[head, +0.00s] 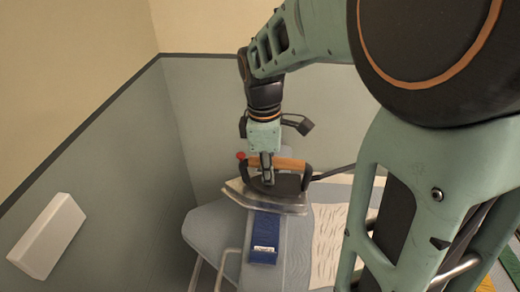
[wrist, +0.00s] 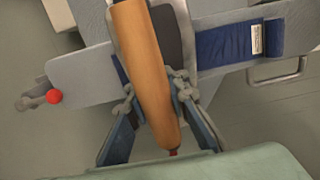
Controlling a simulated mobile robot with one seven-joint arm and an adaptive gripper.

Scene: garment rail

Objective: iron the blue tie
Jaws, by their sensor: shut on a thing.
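My gripper (head: 267,172) is shut on the wooden handle of the iron (head: 290,163). In the wrist view my gripper's fingers (wrist: 154,88) sit on both sides of the orange-brown handle (wrist: 140,60). The blue tie (head: 264,240) lies along the grey ironing board (head: 212,226), with a small white label near its near end. The iron is over the tie's far part and hides it; I cannot tell whether its sole touches the cloth. In the wrist view the blue tie (wrist: 222,45) extends right from beside the iron.
A whitish patterned cloth (head: 328,245) lies right of the tie. A metal loop (wrist: 278,72) sticks out from the board's side. A red ball-shaped knob (wrist: 54,96) shows near the board's end. A white box (head: 48,237) is at the left wall. Grey walls stand close behind.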

